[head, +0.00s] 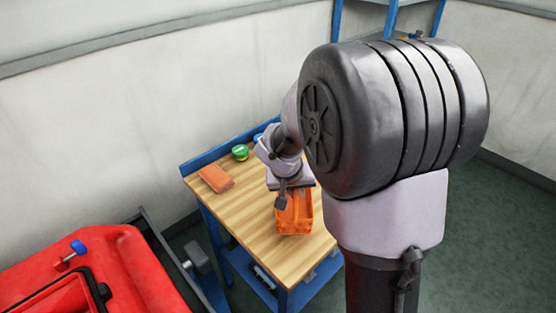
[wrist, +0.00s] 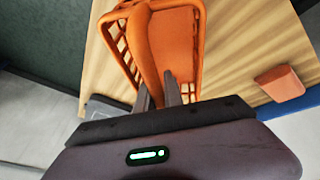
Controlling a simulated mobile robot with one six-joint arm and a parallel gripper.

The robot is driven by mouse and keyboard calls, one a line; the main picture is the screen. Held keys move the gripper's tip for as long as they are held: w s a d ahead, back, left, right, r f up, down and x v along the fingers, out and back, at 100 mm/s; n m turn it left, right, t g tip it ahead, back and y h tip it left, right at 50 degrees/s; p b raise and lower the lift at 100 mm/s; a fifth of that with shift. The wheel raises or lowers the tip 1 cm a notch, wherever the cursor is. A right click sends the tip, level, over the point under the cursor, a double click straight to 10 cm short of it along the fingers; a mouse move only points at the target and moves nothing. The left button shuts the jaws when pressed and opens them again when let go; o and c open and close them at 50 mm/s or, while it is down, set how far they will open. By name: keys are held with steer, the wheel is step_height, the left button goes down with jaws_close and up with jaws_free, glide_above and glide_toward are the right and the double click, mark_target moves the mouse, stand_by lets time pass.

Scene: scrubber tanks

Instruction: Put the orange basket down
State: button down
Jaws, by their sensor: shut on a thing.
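The orange basket (head: 296,213) is over the wooden top of the blue workbench (head: 240,215), near its right part, in the head view. In the wrist view the basket (wrist: 182,45) fills the upper middle, with slotted side walls and a handle. My gripper (wrist: 167,90) is shut on the basket, its two fingers at the handle. In the head view my gripper (head: 282,195) is at the basket's back left side. I cannot tell whether the basket's base touches the bench top.
An orange-brown block (head: 215,179) lies on the bench's left side and also shows in the wrist view (wrist: 280,83). A green round object (head: 240,152) stands at the back edge. A red machine (head: 130,270) is at the lower left. The bench's front middle is bare.

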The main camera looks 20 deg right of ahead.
steer(key=shift+w+d+f, duration=0.25)
steer(key=shift+w+d, duration=0.7)
steer(key=shift+w, duration=0.15)
steer(key=shift+d+f+b, duration=0.1)
steer(key=shift+f+b, duration=1.2)
steer(key=shift+f, duration=0.6)
steer(key=c, duration=1.5)
jaws_free()
steer(key=shift+r, duration=0.1)
steer(key=shift+o, duration=0.2)
steer(key=p+v, duration=0.5)
steer(key=v, duration=0.7)
steer(key=shift+r, duration=0.2)
steer(key=s+a+r+t+y, duration=0.1)
steer(key=s+a+r+y, duration=0.2)
steer(key=s, duration=0.7)
steer(key=s+a+r+t+y, duration=0.1)
steer(key=s+a+r+y, duration=0.1)
steer(key=s+a+r, duration=0.5)
steer(key=s+a, duration=0.3)
steer(key=a, duration=0.1)
steer(key=shift+a+t+y, duration=0.3)
steer(key=shift+a+y, duration=0.1)
